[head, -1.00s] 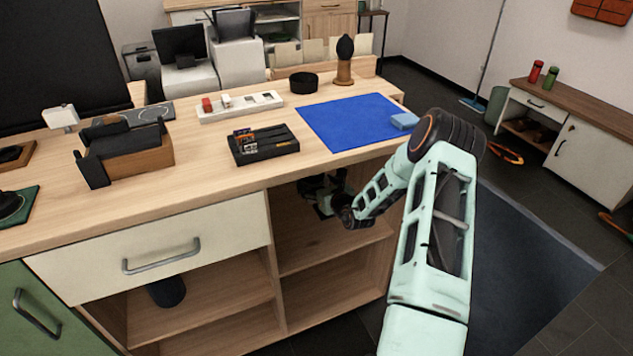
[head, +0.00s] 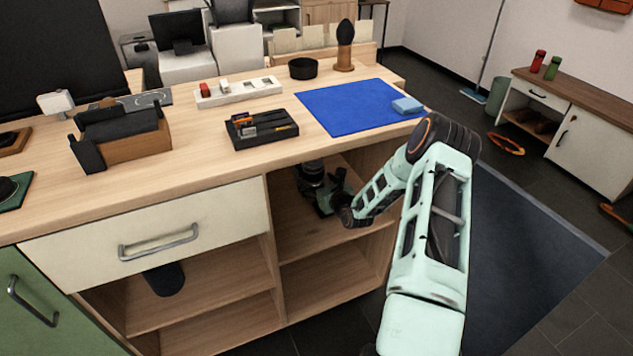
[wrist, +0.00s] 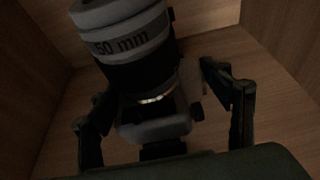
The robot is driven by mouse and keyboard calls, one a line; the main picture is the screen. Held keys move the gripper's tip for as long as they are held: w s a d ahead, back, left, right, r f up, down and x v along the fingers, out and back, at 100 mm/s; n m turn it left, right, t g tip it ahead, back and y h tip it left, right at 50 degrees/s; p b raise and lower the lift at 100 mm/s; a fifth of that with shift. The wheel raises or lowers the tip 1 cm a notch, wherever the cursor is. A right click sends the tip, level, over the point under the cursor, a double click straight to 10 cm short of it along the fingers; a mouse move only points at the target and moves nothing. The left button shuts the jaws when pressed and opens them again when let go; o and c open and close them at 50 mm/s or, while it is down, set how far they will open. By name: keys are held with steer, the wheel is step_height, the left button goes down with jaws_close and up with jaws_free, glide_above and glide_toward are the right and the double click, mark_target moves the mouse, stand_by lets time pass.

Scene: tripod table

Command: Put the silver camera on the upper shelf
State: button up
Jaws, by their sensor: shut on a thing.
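The silver camera (wrist: 155,128) fills the middle of the wrist view, its big silver and black lens marked "50 mm" (wrist: 125,45) pointing up in the picture. My gripper (wrist: 155,100) has a finger on each side of the camera body and is shut on it. In the head view the camera (head: 313,174) shows dark inside the upper shelf (head: 300,240) compartment, under the countertop. My gripper (head: 325,203) reaches in there from the right, partly hidden by my arm. I cannot tell whether the camera touches the shelf board.
Wooden walls (wrist: 288,50) close in on both sides in the wrist view. The countertop (head: 200,150) hangs over the compartment. A lower shelf (head: 320,285) is empty. A dark cylinder (head: 165,279) stands in the left compartment. A black tray (head: 260,130) and blue mat (head: 350,107) lie on top.

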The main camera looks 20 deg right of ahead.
steer(key=shift+w, duration=0.1)
steer(key=o, duration=2)
steer(key=shift+f, duration=0.15)
steer(key=shift+r, duration=0.25)
steer(key=p+v, duration=0.2)
steer(key=v, duration=0.4)
steer(key=p+v, duration=0.2)
steer(key=v, duration=0.4)
steer(key=shift+r, duration=0.3)
